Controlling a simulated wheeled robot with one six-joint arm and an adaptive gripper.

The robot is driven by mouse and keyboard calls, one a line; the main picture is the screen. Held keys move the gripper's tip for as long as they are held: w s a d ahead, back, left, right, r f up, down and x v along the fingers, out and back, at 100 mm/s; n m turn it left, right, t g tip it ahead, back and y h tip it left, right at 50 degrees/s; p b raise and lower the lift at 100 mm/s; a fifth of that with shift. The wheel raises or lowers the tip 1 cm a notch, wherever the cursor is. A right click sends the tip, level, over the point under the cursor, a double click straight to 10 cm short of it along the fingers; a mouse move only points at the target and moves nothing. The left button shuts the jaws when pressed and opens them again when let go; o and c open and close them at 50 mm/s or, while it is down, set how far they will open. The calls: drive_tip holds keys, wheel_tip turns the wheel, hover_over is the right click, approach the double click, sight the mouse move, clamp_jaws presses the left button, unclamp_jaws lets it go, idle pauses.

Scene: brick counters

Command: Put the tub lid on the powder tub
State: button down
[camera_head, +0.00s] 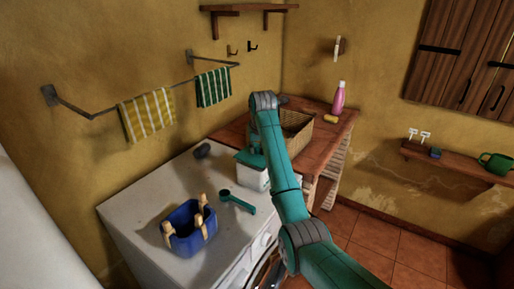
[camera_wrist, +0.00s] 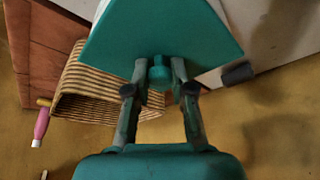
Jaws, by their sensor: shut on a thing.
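The teal tub lid (camera_wrist: 150,35) fills the top of the wrist view, with a round knob at its near edge. My gripper (camera_wrist: 160,72) is shut on that knob, one finger on each side. In the head view the lid (camera_head: 246,158) is at the top of the white powder tub (camera_head: 253,178), which stands on the white machine near its right edge. My arm covers part of both. The lid looks close over the tub's opening, but I cannot tell whether it touches the rim or is seated.
A teal scoop (camera_head: 238,201), a blue basket (camera_head: 186,231) and a dark grey lump (camera_head: 202,150) are on the white machine top (camera_head: 150,190). A wicker basket (camera_head: 298,128), pink bottle (camera_head: 339,98) and yellow block (camera_head: 331,119) stand on the wooden counter behind.

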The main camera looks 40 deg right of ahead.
drive_tip(key=shift+f, duration=0.8)
drive_tip(key=c, duration=0.5)
unclamp_jaws()
drive_tip(key=shift+r, duration=0.1)
drive_tip(key=shift+r, duration=4.45)
